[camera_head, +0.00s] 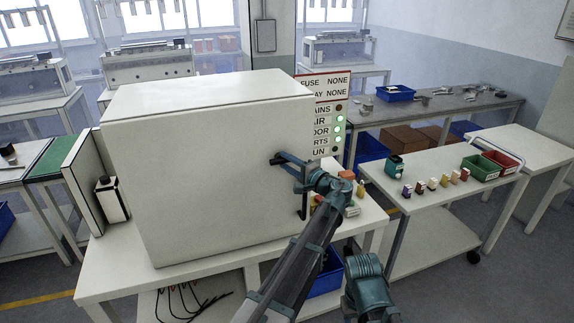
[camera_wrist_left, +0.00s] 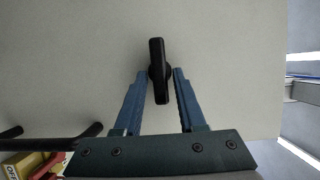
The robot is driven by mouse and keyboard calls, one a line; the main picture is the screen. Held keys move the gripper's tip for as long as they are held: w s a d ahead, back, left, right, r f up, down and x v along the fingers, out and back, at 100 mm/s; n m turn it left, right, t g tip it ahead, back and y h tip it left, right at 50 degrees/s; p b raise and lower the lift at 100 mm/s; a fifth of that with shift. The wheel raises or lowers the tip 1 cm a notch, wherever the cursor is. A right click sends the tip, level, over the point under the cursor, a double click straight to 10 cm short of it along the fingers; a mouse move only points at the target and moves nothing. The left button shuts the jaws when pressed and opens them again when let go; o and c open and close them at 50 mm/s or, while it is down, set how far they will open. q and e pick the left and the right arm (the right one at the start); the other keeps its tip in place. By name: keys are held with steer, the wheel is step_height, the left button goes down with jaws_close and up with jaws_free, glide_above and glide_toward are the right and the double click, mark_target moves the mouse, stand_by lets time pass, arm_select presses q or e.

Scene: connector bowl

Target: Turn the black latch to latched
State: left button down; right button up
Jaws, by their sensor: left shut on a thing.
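The black latch (camera_wrist_left: 157,70) is on the pale front face of the big cabinet (camera_head: 200,180). In the left wrist view it stands upright in the picture, between the two blue fingers. My left gripper (camera_head: 283,160) is at the cabinet face in the head view, shut on the latch (camera_wrist_left: 160,85). In the head view the fingers mostly hide the latch. My right gripper does not show.
A black bar handle (camera_head: 304,205) is below the gripper on the cabinet. Small coloured parts, a green bin (camera_head: 480,167) and a red bin (camera_head: 503,162) stand on the right cart.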

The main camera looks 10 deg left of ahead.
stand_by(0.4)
arm_select(q)
steer(key=c, duration=0.8)
jaws_free()
steer(key=shift+o, duration=0.2)
